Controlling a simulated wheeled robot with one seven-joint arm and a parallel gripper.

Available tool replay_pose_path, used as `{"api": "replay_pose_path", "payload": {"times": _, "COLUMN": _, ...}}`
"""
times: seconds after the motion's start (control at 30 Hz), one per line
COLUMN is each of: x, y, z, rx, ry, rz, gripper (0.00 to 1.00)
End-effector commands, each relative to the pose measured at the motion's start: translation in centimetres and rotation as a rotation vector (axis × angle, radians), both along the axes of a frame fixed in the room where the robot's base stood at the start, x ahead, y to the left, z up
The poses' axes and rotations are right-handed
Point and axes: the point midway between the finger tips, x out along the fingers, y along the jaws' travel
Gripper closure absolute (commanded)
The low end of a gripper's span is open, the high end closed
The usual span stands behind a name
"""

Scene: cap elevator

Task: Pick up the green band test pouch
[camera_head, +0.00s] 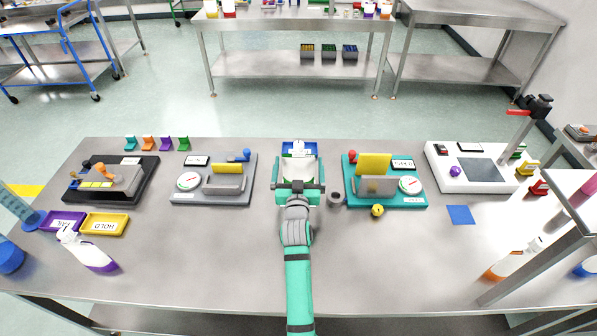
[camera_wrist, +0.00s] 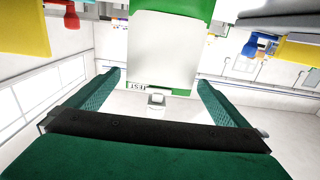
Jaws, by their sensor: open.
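The green band test pouch (camera_wrist: 163,52) is a white pouch with a green band and a label reading TEST along one edge. It fills the middle of the wrist view. In the head view the white pouch (camera_head: 300,168) shows in front of a blue holder (camera_head: 300,147) at the table's centre. My gripper (camera_head: 299,176) is open, one finger on each side of the pouch. In the wrist view my gripper (camera_wrist: 160,80) shows a gap between each finger and the pouch. Whether the fingertips reach past its near edge is hard to tell.
A grey fixture (camera_head: 214,187) with a yellow plate and dial stands left. A teal fixture (camera_head: 386,190) stands right, with a small grey cup (camera_head: 336,199) close beside my gripper. Yellow and purple trays lie far left. The table's front middle is clear except for my arm.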

Motion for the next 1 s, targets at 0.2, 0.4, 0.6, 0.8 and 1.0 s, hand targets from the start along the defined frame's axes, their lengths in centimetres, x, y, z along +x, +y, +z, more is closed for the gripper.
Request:
{"api": "replay_pose_path", "payload": {"times": 0.2, "x": 2.4, "y": 0.2, "z": 0.0, "rx": -0.001, "ry": 0.0, "rz": 0.001, "gripper": 0.0}}
{"api": "replay_pose_path", "payload": {"times": 0.4, "x": 2.7, "y": 0.1, "z": 0.0, "rx": 0.0, "ry": 0.0, "rz": 0.001, "gripper": 0.0}}
{"api": "replay_pose_path", "payload": {"times": 0.6, "x": 2.7, "y": 0.1, "z": 0.0, "rx": 0.0, "ry": 0.0, "rz": 0.001, "gripper": 0.24}}
{"api": "replay_pose_path", "payload": {"times": 0.8, "x": 2.7, "y": 0.1, "z": 0.1, "rx": 0.0, "ry": -0.002, "rz": 0.001, "gripper": 0.61}}
{"api": "replay_pose_path", "payload": {"times": 1.0, "x": 2.7, "y": 0.1, "z": 0.2, "rx": 0.0, "ry": -0.002, "rz": 0.001, "gripper": 0.61}}
